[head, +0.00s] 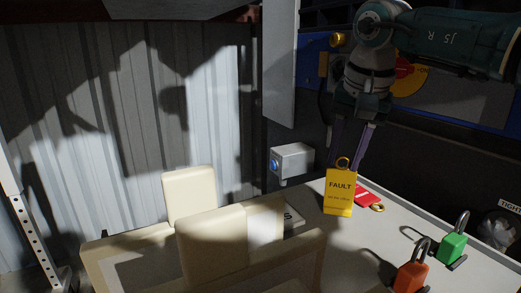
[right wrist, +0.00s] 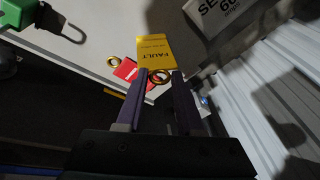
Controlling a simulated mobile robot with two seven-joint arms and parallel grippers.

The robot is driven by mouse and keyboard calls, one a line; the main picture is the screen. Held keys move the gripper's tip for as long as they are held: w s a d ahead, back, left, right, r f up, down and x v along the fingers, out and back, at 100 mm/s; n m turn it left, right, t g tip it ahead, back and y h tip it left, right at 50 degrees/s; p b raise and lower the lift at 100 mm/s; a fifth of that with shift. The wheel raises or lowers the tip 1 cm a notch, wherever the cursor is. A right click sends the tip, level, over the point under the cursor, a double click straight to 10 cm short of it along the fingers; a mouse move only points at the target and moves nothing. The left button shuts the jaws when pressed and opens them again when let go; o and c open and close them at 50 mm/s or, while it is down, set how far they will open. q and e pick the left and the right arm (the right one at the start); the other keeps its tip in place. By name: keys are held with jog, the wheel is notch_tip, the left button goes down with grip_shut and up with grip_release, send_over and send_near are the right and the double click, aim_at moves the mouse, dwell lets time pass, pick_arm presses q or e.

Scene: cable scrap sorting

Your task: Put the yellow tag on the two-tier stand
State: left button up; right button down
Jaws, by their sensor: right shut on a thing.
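The yellow tag (head: 339,198), marked FAULT, hangs upright from its brass ring below my right gripper (head: 358,145). In the right wrist view, the ring (right wrist: 160,76) sits between the two purple fingertips (right wrist: 159,80) and the tag (right wrist: 153,42) extends beyond them. The gripper is shut on the tag, which is in front of the table's far left part in the head view. My left gripper is not in view.
A red tag (head: 367,196) with a brass ring lies on the white table (head: 350,240). Green (head: 452,248) and orange (head: 411,278) padlocks stand to the right. Cream upright pieces (head: 190,195) stand at left. A grey box (head: 292,162) is behind.

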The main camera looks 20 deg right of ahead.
jog(key=c, duration=0.5)
grip_release()
jog(key=shift+r, duration=0.3)
jog(key=p+v, duration=0.1)
jog(key=v, duration=1)
jog(key=shift+s+r+p, duration=0.15)
jog(key=shift+r+p, duration=0.15)
jog(key=shift+p, duration=0.1)
